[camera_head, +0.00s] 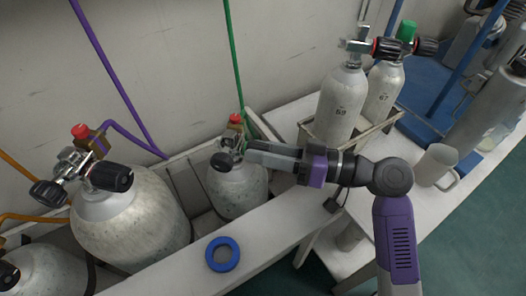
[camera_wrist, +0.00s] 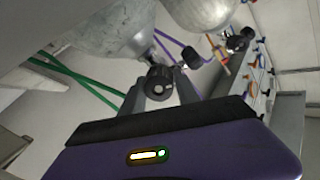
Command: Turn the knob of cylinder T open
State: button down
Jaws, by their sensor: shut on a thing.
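A grey gas cylinder (camera_head: 240,188) with a green hose stands in the rack; no letter T is legible on it. Its valve knob (camera_head: 221,161) is black and partly hidden by my gripper (camera_head: 246,153), which reaches in from the right. In the wrist view, the black knob (camera_wrist: 159,83) sits between my two grey fingers (camera_wrist: 160,94). My gripper is shut on this knob. The knob's angle and whether the valve is open cannot be told.
A larger cylinder (camera_head: 135,225) with a purple hose (camera_head: 118,85) and black knobs stands to the left. A blue ring (camera_head: 222,254) lies on the white ledge (camera_head: 270,238). Two tanks (camera_head: 340,105) in a crate and a mug (camera_head: 436,166) stand on the right bench.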

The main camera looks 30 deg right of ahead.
jog(key=shift+f, duration=0.1)
jog(key=c, duration=0.9)
grip_release()
jog(key=shift+s+d, duration=0.1)
jog(key=p+v, duration=0.1)
jog(key=v, duration=0.6)
jog(key=shift+s+d+p, duration=0.2)
jog(key=shift+s+p, duration=0.05)
jog(key=shift+p, duration=0.05)
